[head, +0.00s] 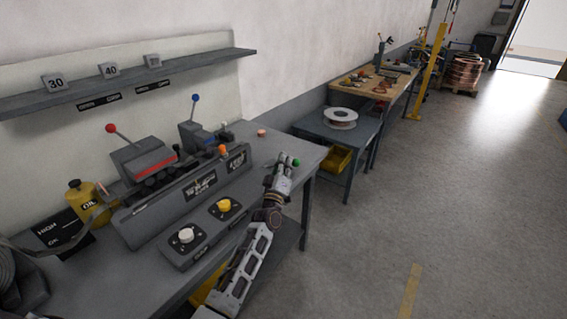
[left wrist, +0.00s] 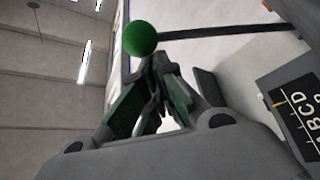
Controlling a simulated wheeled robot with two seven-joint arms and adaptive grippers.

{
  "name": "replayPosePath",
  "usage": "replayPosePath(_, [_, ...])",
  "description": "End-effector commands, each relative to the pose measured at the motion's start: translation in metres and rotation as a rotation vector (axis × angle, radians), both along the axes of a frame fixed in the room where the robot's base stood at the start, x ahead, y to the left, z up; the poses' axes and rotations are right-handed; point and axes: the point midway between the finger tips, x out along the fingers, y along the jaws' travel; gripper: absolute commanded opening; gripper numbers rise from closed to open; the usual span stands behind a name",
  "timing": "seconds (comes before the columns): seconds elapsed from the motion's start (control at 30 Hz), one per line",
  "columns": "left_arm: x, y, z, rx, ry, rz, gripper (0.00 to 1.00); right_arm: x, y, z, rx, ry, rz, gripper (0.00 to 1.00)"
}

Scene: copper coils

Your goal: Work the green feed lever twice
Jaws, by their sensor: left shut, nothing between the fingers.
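The green lever's round knob (head: 296,162) shows at the right end of the grey machine on the bench in the head view. In the left wrist view the green knob (left wrist: 139,39) sits just beyond the fingertips, on a dark rod (left wrist: 215,32) running off to the right. My left gripper (head: 286,158) is right beside the knob, and its fingers (left wrist: 160,62) are shut with nothing between them. I cannot tell whether they touch the knob. My right gripper is not in view.
Red-knobbed (head: 110,128), blue-knobbed (head: 195,97) and orange-knobbed (head: 222,149) levers stand on the machine. A panel with white (head: 185,236) and yellow (head: 224,205) knobs lies in front. A yellow oil can (head: 88,203) stands left. The floor (head: 370,230) to the right is clear.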

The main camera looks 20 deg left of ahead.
Motion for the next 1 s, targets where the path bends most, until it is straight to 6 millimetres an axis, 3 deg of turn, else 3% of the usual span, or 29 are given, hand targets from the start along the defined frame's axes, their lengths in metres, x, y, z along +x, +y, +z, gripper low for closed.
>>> replayPosePath(0.23, [-0.002,-0.006,-0.011,0.033,-0.011,-0.002,0.0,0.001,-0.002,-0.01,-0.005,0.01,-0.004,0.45])
replayPosePath(0.4, [-0.004,-0.01,-0.016,0.036,-0.011,-0.001,0.0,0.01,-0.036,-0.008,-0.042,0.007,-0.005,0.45])
replayPosePath(0.53, [-0.005,-0.013,-0.02,0.035,-0.011,-0.002,0.0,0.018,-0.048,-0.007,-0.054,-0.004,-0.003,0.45])
replayPosePath(0.9, [-0.007,-0.02,-0.035,0.05,-0.016,-0.001,0.0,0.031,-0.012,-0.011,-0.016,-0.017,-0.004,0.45])
replayPosePath(1.0, [-0.008,-0.022,-0.04,0.074,-0.025,-0.001,0.0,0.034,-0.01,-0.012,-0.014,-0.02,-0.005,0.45])
